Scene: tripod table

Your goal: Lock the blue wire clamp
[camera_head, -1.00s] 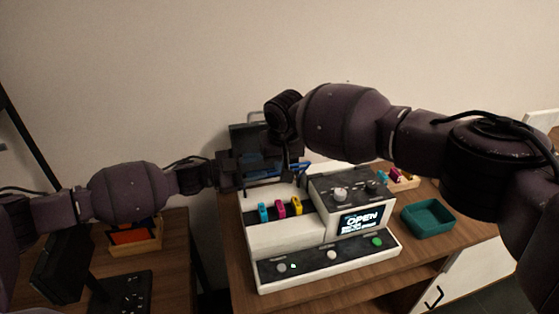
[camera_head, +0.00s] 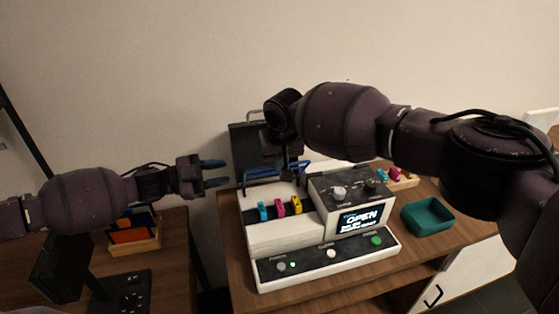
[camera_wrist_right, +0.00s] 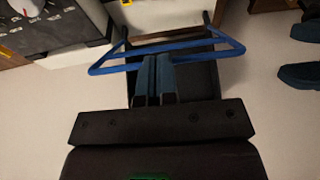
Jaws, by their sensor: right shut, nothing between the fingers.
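The blue wire clamp (camera_head: 262,172) is a thin blue loop at the back of the white and dark machine (camera_head: 285,240). In the right wrist view the loop (camera_wrist_right: 110,64) spans most of the upper middle. My right gripper (camera_wrist_right: 157,62) is shut and empty, its fingertips overlapping the loop's near bar; I cannot tell whether they touch it. In the head view my right wrist and fingers (camera_head: 291,160) partly hide the clamp's right part. My left gripper (camera_head: 226,173) is open and empty, left of the machine and apart from the clamp. Its fingers also show in the right wrist view (camera_wrist_right: 302,53).
The machine's screen (camera_head: 361,219) reads OPEN. Cyan, magenta and yellow pieces (camera_head: 280,207) sit on its top. A teal tray (camera_head: 428,216) stands to the right on the wooden table (camera_head: 236,270). A wooden box (camera_head: 136,240) stands on the left table.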

